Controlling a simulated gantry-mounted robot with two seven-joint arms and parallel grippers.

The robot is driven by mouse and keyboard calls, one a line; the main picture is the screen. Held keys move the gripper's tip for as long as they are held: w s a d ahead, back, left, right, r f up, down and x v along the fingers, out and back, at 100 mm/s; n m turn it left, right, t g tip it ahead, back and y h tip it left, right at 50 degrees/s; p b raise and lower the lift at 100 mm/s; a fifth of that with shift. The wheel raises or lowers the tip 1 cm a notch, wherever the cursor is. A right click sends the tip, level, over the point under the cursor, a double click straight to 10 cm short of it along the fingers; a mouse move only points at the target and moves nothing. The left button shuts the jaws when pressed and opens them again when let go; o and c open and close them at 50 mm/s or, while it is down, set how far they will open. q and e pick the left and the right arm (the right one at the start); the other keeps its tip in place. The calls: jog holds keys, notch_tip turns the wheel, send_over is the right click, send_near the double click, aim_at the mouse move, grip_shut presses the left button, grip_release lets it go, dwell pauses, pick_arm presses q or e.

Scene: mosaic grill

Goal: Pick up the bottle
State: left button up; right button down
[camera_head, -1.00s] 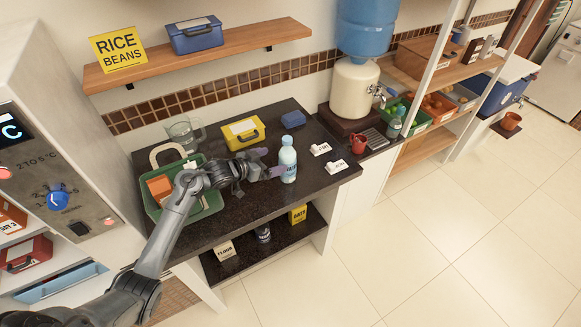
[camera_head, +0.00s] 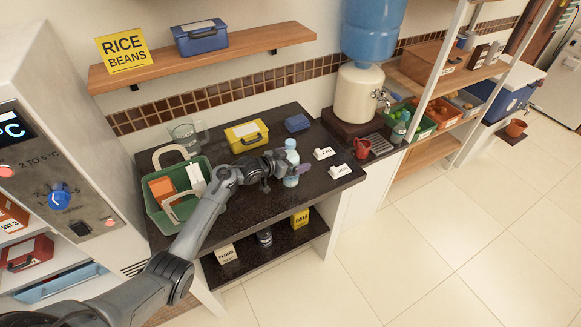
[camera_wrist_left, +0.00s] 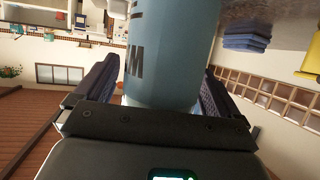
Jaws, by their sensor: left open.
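The bottle (camera_head: 291,157) is pale blue with a light cap and stands upright on the dark counter (camera_head: 240,205). My left gripper (camera_head: 279,166) is at the bottle, partly covering its middle in the head view. In the left wrist view the bottle (camera_wrist_left: 172,55) fills the space between the two dark fingers of my left gripper (camera_wrist_left: 160,95), with dark lettering on its side. The fingers stand on either side of it and are open. Whether either finger touches the bottle is hard to tell. My right gripper is not in view.
A green basket (camera_head: 154,212) with cartons stands left of the bottle. Two white labelled blocks (camera_head: 324,153) and a red mug (camera_head: 362,149) are to the right. A wooden shelf (camera_head: 250,49) hangs above.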

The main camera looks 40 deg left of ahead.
pick_arm(q)
jog(key=c, duration=1.4)
jog(key=shift+r, duration=0.1)
jog(key=shift+c, duration=0.5)
